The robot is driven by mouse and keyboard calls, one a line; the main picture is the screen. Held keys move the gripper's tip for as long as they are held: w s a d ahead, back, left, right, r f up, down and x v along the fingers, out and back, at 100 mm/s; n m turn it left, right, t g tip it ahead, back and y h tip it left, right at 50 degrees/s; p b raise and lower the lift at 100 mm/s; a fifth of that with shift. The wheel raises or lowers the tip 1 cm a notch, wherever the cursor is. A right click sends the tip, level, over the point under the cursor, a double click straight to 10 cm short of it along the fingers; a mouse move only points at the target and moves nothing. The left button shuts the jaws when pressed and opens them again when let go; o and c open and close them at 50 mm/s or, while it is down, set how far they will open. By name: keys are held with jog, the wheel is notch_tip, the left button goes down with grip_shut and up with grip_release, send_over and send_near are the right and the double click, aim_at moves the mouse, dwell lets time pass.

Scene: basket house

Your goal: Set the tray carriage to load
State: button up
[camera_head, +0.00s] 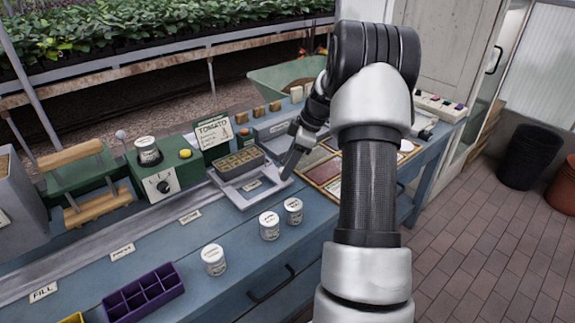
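The tray carriage (238,199) is a light grey plate on a rail along the blue bench, with a label on its front part. A grey seed tray (237,161) with brownish cells sits on it. The carriage stands beyond the rightmost of the rail labels that I can see. My gripper (289,165) points down at the carriage's right end, close beside its edge. I cannot tell whether it touches. Its fingers are dark and small here, so their opening does not show clearly. My arm covers part of the bench to the right.
The rail (75,256) runs left past a FILL label (43,292) and other small labels. A green box with a dial (163,187) stands behind it. White-lidded jars (269,226) and a purple divided tray (142,292) stand in front. Framed panels (322,172) lie to the right.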

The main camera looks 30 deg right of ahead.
jog(key=shift+r, duration=0.1)
jog(key=p+v, duration=0.2)
jog(key=v, duration=1.5)
jog(key=shift+s+p, duration=0.15)
jog(key=shift+p, duration=0.25)
